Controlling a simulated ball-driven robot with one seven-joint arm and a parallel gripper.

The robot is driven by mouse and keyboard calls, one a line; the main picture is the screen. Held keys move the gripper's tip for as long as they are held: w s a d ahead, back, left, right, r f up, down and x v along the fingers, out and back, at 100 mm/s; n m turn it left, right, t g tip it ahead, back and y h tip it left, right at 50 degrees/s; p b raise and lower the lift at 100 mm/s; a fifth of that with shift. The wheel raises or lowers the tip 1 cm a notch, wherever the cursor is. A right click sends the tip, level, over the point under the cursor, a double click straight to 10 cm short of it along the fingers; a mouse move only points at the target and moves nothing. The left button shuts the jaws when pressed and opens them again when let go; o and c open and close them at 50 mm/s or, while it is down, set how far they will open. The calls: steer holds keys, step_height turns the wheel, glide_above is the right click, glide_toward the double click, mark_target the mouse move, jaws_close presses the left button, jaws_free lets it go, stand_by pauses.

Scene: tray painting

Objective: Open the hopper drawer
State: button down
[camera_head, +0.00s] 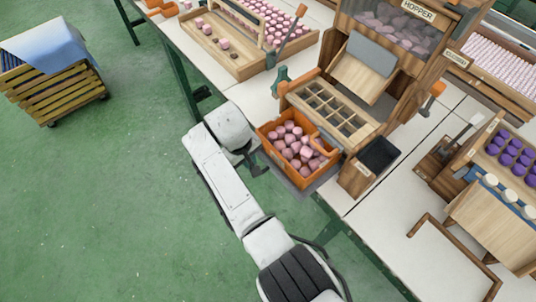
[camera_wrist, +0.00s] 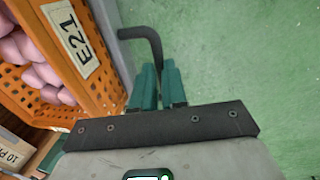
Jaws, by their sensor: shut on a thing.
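The wooden hopper (camera_head: 405,45), labelled HOPPER, stands on the table with pink pieces behind its clear front. Below it, a grey drawer (camera_head: 316,186) sticks out at the table's near edge, carrying an orange crate (camera_head: 322,172) of pink pieces. In the wrist view the drawer's grey front (camera_wrist: 106,20) has a dark bent handle (camera_wrist: 143,33). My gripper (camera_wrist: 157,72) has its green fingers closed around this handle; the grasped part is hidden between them. In the head view my gripper (camera_head: 258,168) is small and partly hidden by my arm at the crate's near left side.
A wooden divided tray (camera_head: 326,108) sits behind the crate, with a dark bin (camera_head: 378,154) at its right. A tray of pink pieces (camera_head: 215,45) lies at the back left. A slatted cart (camera_head: 50,85) stands at left; green floor between is clear.

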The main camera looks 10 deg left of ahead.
steer(key=s+a+p, duration=0.1)
steer(key=s+a, duration=0.4)
steer(key=s, duration=0.1)
steer(key=shift+s+p, duration=0.25)
steer(key=shift+p, duration=0.05)
steer(key=c, duration=1.2)
jaws_free()
steer(key=shift+o, duration=0.2)
step_height(320, 180, up, 11)
steer(key=s+a, duration=0.1)
steer(key=shift+s+f, duration=0.2)
steer(key=shift+s, duration=0.05)
steer(key=shift+a, duration=0.1)
